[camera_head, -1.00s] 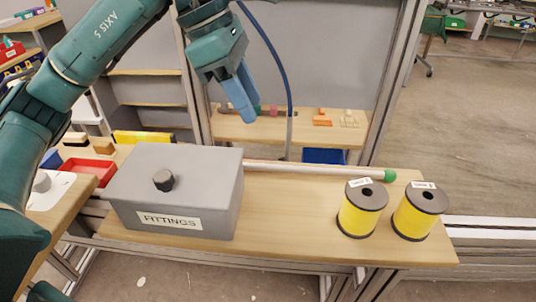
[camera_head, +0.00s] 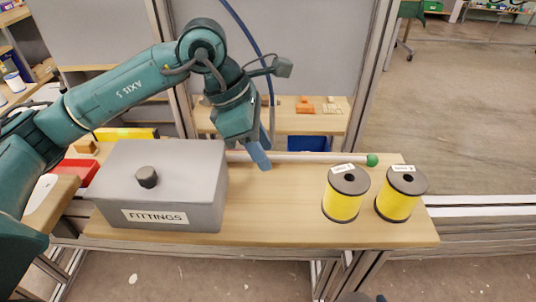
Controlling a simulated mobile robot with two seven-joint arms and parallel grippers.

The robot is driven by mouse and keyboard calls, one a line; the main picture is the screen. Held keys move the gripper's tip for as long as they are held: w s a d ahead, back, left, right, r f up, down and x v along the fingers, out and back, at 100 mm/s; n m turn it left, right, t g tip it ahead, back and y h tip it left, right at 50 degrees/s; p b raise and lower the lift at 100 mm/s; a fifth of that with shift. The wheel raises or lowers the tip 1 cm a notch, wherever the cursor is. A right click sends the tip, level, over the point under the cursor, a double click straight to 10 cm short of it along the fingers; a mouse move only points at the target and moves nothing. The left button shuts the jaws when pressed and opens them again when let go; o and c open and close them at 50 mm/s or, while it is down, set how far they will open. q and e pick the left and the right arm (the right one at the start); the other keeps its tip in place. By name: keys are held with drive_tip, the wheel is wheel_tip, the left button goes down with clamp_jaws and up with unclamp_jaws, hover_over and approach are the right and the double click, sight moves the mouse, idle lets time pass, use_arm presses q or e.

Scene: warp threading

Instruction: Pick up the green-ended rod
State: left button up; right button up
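The pale rod (camera_head: 315,158) lies along the back of the wooden bench, behind the grey box marked FITTINGS. Its green end (camera_head: 372,160) is to the right, behind the yellow spools. The box hides the rod's left part. My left gripper (camera_head: 265,156) points down at the rod, just right of the box. Its blue fingers look apart; the nearer finger crosses in front of the rod, and the other is partly hidden behind it. I cannot tell whether either touches the rod.
The grey FITTINGS box (camera_head: 165,190) with a dark knob stands on the bench (camera_head: 275,215) at the left. Two yellow spools, a left one (camera_head: 342,204) and a right one (camera_head: 396,206), stand at the right. The bench between box and spools is clear. Metal posts rise behind.

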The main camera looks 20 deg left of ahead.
use_arm(q)
drive_tip(key=shift+d+f, duration=0.15)
drive_tip(key=shift+f, duration=0.25)
drive_tip(key=shift+c, duration=0.2)
clamp_jaws()
drive_tip(key=shift+r, duration=0.1)
